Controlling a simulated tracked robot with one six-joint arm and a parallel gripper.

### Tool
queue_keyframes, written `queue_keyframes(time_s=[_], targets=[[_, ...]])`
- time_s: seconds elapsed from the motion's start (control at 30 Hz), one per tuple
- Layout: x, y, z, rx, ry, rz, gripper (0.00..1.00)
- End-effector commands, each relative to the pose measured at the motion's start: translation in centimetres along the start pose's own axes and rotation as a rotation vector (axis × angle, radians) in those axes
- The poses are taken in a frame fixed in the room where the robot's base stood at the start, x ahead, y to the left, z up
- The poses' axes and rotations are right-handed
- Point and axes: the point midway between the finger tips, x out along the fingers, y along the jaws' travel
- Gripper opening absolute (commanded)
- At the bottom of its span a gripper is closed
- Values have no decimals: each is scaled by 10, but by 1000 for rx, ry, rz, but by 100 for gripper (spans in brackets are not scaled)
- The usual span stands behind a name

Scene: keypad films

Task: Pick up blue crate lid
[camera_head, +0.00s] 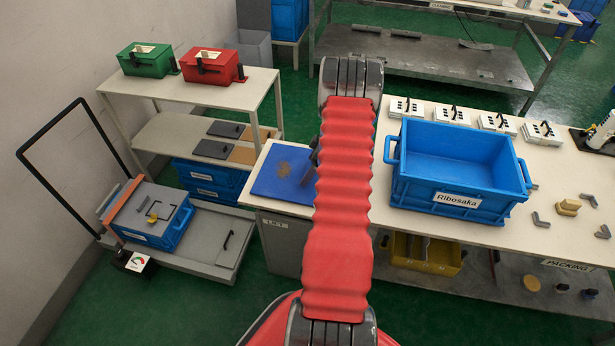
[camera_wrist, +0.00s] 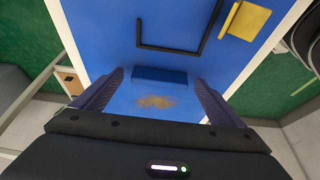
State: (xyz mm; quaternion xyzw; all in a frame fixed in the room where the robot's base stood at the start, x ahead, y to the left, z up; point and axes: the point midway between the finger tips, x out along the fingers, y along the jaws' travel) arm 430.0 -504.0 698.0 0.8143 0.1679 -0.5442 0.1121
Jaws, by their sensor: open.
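The blue crate lid (camera_head: 272,183) lies flat on the white bench, left of my arm, with a brown smudge on it. In the wrist view the lid (camera_wrist: 112,30) fills much of the picture. A raised blue block (camera_wrist: 160,74), seemingly its grip, stands on it. My gripper (camera_wrist: 159,80) is open, with one finger on each side of this block. I cannot tell whether the fingers touch it. A dark angled bar (camera_wrist: 170,49) and a yellow piece (camera_wrist: 249,21) lie on the lid's far part. My arm hides that part in the head view.
An open blue crate (camera_head: 460,202) labelled Ribosaka stands on the bench right of my arm. Several white keypads (camera_head: 445,114) line the bench's back. A low cart (camera_head: 215,240) at left carries a grey-topped blue crate (camera_head: 160,235). Green floor lies between cart and bench.

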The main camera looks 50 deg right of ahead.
Motion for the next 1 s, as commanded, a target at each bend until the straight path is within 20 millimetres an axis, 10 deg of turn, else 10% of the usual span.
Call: queue_keyframes(time_s=[0.5,1.0], targets=[[0,0,0,-1,0,0,92],[0,0,0,-1,0,0,57]])
